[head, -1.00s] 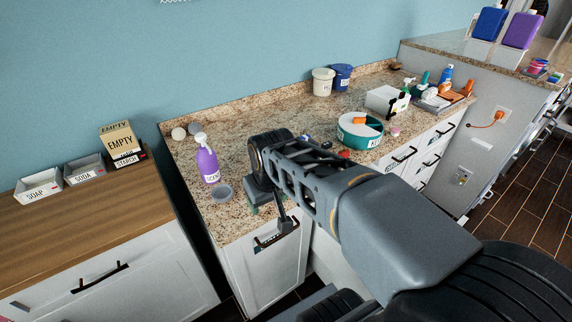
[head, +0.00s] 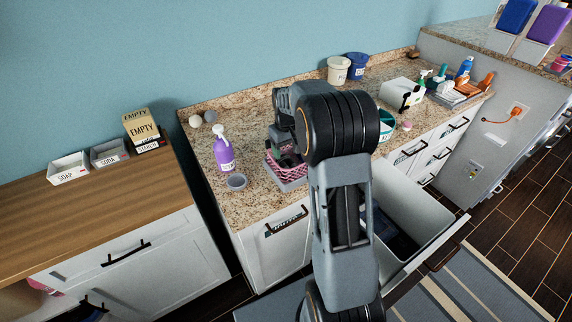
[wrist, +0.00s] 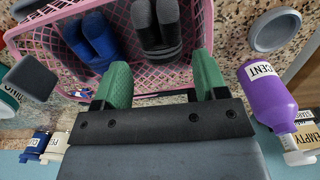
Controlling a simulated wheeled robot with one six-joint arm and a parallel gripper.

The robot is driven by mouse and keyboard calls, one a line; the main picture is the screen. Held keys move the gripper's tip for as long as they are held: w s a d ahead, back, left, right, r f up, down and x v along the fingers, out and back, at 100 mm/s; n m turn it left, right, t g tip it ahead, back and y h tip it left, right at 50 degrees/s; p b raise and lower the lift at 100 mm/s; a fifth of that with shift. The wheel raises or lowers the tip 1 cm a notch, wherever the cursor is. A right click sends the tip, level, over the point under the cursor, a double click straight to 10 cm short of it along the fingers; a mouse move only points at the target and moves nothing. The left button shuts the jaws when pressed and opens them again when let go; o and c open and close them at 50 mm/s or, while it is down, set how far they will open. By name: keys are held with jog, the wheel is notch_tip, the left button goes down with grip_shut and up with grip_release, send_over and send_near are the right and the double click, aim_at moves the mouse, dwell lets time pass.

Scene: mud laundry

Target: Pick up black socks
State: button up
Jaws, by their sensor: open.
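The black socks (wrist: 156,28), dark with grey bands, lie in a pink mesh basket (wrist: 207,30) in the wrist view. A pair of blue socks (wrist: 97,40) lies beside them to the left. My gripper (wrist: 160,62) has green fingers spread apart, with nothing between them. It is at the basket's near side in the wrist view, with the black socks just beyond the fingertips. In the head view the basket (head: 290,171) stands on the granite counter, partly covered by my gripper (head: 284,152) and arm. The socks cannot be made out there.
A purple spray bottle (head: 224,152) and grey bowl (head: 237,182) stand left of the basket. A teal round tub (head: 386,124) is to the right, partly behind my arm. A large drawer (head: 436,243) stands open below the counter, with dark contents.

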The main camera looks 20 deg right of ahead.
jog(key=shift+s+f+p, duration=0.1)
jog(key=shift+f+p, duration=0.8)
jog(key=shift+f, duration=3)
jog(key=shift+c, duration=0.2)
jog(key=c, duration=0.5)
jog(key=shift+r, duration=0.1)
jog(key=shift+c, duration=0.2)
